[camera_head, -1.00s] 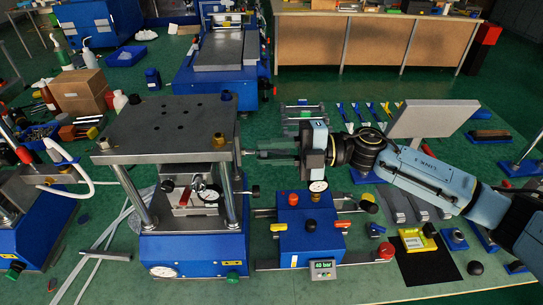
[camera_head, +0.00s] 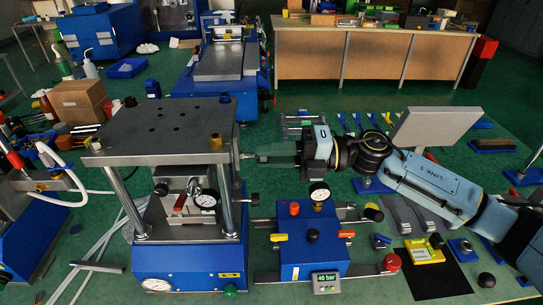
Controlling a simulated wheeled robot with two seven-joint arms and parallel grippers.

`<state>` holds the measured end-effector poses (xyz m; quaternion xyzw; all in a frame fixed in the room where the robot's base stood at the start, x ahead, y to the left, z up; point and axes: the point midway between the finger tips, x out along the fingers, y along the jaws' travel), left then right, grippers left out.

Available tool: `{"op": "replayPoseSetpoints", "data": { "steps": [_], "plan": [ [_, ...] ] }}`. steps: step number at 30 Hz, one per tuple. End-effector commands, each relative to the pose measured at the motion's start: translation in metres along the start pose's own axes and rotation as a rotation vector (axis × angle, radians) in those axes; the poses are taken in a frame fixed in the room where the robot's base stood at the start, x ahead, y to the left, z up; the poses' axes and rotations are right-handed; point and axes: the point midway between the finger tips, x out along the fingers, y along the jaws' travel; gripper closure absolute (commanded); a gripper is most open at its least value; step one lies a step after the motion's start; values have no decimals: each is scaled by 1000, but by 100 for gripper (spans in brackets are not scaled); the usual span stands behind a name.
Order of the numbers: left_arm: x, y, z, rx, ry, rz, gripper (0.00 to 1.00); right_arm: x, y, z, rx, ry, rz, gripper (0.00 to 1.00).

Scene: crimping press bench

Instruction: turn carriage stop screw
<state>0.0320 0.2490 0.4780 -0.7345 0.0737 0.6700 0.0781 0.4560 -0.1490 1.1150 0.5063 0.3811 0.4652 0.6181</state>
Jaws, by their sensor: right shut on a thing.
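The press (camera_head: 190,250) stands left of centre, with a thick grey top plate (camera_head: 150,125) on metal columns. My right gripper (camera_head: 258,153) comes in from the right and points left at the press's right side, just below the top plate's edge. It is shut on a small part there, which I take to be the carriage stop screw; the fingers hide most of it. A dial gauge (camera_head: 205,199) and a red lever (camera_head: 180,202) sit on the carriage block between the columns. My left gripper is not in view.
A grey panel (camera_head: 436,127) stands behind the arm. A yellow tray (camera_head: 424,250) lies on a black mat.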

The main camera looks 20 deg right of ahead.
Motion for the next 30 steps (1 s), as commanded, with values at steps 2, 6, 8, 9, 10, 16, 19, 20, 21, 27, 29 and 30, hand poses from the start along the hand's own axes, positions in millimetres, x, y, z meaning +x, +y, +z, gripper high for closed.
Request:
{"op": "replayPoseSetpoints", "data": {
  "steps": [2,6,8,9,10,16,19,20,21,27,29,30],
  "plan": [
    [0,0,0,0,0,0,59,0,0,0,-1,1,-1,100],
    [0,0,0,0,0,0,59,0,0,0,0,1,-1,100],
    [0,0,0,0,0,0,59,0,0,0,0,1,-1,79],
    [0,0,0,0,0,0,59,0,0,0,0,1,-1,74],
    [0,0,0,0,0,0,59,0,0,0,1,1,-1,70],
    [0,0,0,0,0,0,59,0,0,0,1,0,0,59],
    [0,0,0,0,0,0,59,0,0,0,1,0,0,59],
    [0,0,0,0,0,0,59,0,0,0,1,0,0,59],
    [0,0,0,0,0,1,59,-1,0,0,1,0,-1,59],
    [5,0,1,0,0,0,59,-21,-2,0,2,-2,-4,59],
    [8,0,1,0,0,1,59,-33,-3,-1,3,-1,-5,59],
    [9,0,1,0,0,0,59,-42,-4,0,3,-2,-5,59]
  ]
}}
